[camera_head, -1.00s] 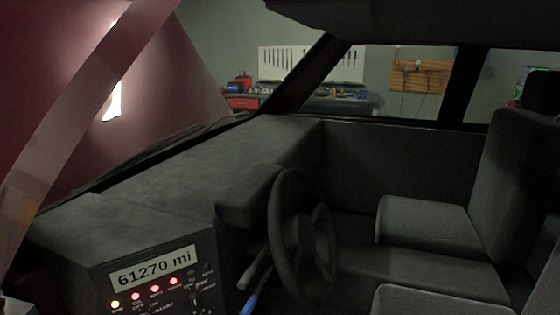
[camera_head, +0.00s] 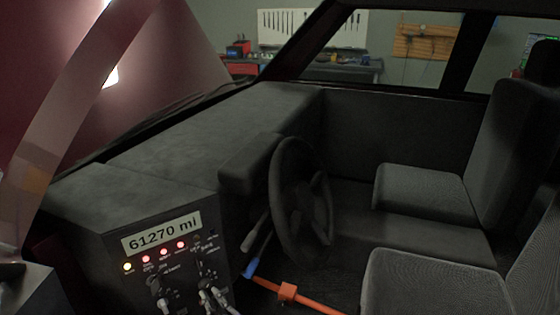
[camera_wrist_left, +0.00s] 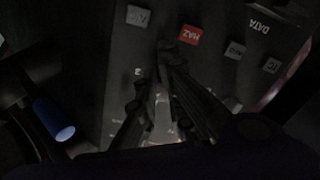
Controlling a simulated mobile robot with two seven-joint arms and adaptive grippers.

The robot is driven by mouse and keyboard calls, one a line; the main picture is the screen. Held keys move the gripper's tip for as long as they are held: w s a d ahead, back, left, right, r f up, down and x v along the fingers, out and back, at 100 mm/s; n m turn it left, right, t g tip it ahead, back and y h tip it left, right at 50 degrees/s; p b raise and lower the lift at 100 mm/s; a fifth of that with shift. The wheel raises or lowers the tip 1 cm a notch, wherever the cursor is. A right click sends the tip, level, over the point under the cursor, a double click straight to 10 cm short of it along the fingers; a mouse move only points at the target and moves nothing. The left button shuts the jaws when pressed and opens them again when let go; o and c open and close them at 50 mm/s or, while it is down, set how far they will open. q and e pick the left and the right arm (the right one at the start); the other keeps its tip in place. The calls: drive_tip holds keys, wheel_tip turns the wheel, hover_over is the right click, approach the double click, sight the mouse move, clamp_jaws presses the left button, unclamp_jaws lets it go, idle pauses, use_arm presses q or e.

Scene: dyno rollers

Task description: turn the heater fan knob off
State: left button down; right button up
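In the left wrist view the open fingers (camera_wrist_left: 154,68) reach over the panel, which appears upside down. A red labelled button (camera_wrist_left: 190,35) is just beyond them. I cannot make out the heater fan knob; the fingers and darkness cover that area. My right gripper is not in view.
A steering wheel (camera_head: 300,198) stands right of the panel. A blue-tipped lever (camera_head: 250,268) is close to the panel's right side and shows in the left wrist view (camera_wrist_left: 55,118). An orange bar (camera_head: 312,303) lies low beside it. Seats (camera_head: 430,187) are at the right.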

use_arm(q)
drive_tip(key=shift+w+d+r+t, duration=0.15)
drive_tip(key=shift+w+r, duration=0.2)
drive_tip(key=shift+r, duration=0.15)
drive_tip(key=shift+w+d+r+t, duration=0.1)
drive_tip(key=shift+w+r+t, duration=0.05)
drive_tip(key=shift+w+r, duration=0.25)
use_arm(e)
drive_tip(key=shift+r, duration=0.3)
use_arm(q)
drive_tip(key=shift+s+d+f, duration=0.1)
drive_tip(key=shift+d+f, duration=0.05)
drive_tip(key=shift+f, duration=0.15)
drive_tip(key=shift+s+d+f, duration=0.25)
drive_tip(key=shift+s+d, duration=0.05)
drive_tip(key=shift+d, duration=0.2)
drive_tip(key=v, duration=0.4)
drive_tip(key=shift+s+f+p, duration=0.3)
drive_tip(key=shift+s+p, duration=0.1)
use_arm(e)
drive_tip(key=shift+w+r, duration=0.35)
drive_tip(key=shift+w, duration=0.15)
